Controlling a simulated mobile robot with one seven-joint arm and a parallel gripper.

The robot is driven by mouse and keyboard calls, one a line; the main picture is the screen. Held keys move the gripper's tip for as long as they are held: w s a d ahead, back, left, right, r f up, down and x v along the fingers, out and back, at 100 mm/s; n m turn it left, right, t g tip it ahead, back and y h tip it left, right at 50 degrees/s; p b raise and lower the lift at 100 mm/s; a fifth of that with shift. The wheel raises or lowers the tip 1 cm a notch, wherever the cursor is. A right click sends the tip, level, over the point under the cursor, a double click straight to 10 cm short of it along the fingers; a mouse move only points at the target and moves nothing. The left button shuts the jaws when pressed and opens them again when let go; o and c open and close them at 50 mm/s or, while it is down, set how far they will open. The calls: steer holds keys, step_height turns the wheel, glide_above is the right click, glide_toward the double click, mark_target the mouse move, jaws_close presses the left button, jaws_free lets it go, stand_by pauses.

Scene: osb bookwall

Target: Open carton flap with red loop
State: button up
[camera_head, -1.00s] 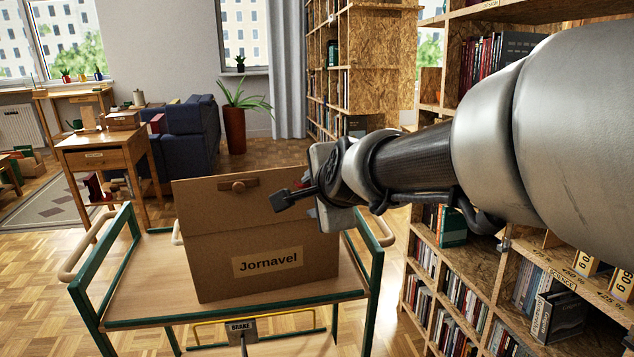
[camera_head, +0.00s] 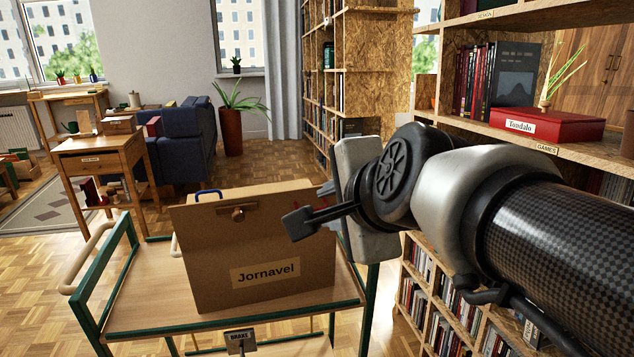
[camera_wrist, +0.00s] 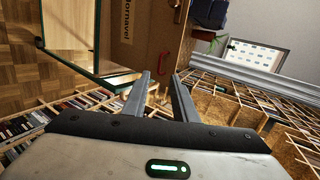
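The cardboard carton (camera_head: 210,270), labelled "Jornavel", stands upright on a trolley. A brown clasp (camera_head: 232,212) is on its upper front panel. A blue loop (camera_head: 207,195) shows at the back left of its top. The red loop (camera_wrist: 165,62) shows in the wrist view against the carton, just beyond my fingertips; in the head view only bits of red show beside the fingers. My gripper (camera_head: 308,207) is at the carton's upper right. In the wrist view, my gripper (camera_wrist: 161,77) has its fingers apart with nothing clearly between them. Whether a finger touches the loop cannot be told.
The trolley (camera_head: 135,310) has green rails and raised end handles. A bookcase (camera_head: 440,290) stands close on the right, with a red box (camera_head: 545,125) labelled "Tondalo" on a shelf. A small wooden table (camera_head: 95,160) is at the back left. Floor left of the trolley is clear.

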steer(key=v, duration=0.2)
steer(key=shift+s+d+r, duration=0.1)
steer(key=shift+s+r, duration=0.1)
steer(key=shift+r, duration=0.05)
